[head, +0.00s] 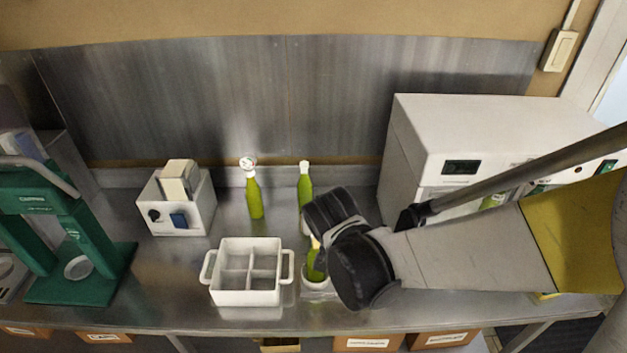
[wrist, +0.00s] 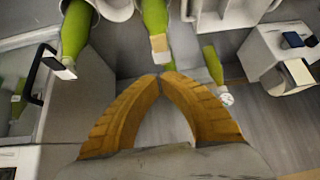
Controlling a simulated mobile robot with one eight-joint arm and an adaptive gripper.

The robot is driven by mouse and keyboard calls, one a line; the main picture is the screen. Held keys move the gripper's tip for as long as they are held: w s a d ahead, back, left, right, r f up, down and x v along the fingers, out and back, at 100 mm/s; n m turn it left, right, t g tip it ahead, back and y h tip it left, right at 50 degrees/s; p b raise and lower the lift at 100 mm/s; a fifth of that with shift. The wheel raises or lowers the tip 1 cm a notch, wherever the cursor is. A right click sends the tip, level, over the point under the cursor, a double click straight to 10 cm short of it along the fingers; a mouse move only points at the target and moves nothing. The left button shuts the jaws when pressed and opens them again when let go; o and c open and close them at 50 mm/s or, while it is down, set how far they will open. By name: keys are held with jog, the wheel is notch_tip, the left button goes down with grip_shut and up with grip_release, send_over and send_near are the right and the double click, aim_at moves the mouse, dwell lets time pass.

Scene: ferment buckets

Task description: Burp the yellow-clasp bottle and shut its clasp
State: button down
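In the head view a green bottle with a yellowish top (head: 317,262) stands upright in a white holder (head: 318,288), partly hidden by my arm's dark end. My gripper (wrist: 161,76) shows in the wrist view with its fingertips together and nothing visible between the fingers. Its fingers are hidden in the head view. In the wrist view a bottle with a pale, tan-edged cap (wrist: 160,48) is just beyond the fingertips, and a white-capped bottle (wrist: 75,30) is further left. I cannot tell for sure which of these is the yellow-clasp bottle.
A green bottle with a round white gauge (head: 254,198) and a pale-topped bottle (head: 305,183) stand behind. A white divided caddy (head: 248,298), a white box (head: 180,215) and a green press (head: 75,260) are left. A large white cabinet (head: 440,120) is right.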

jog(key=p+v, duration=0.1)
jog(key=v, duration=0.9)
jog(key=shift+s+p, duration=0.4)
jog(key=shift+s, duration=0.05)
jog(key=s+d+f+b, duration=1)
jog(key=d+f+b, duration=0.4)
jog(key=b, duration=0.4)
jog(key=shift+g+b, duration=0.3)
jog(key=shift+g, duration=0.1)
jog(key=shift+s+f, duration=0.1)
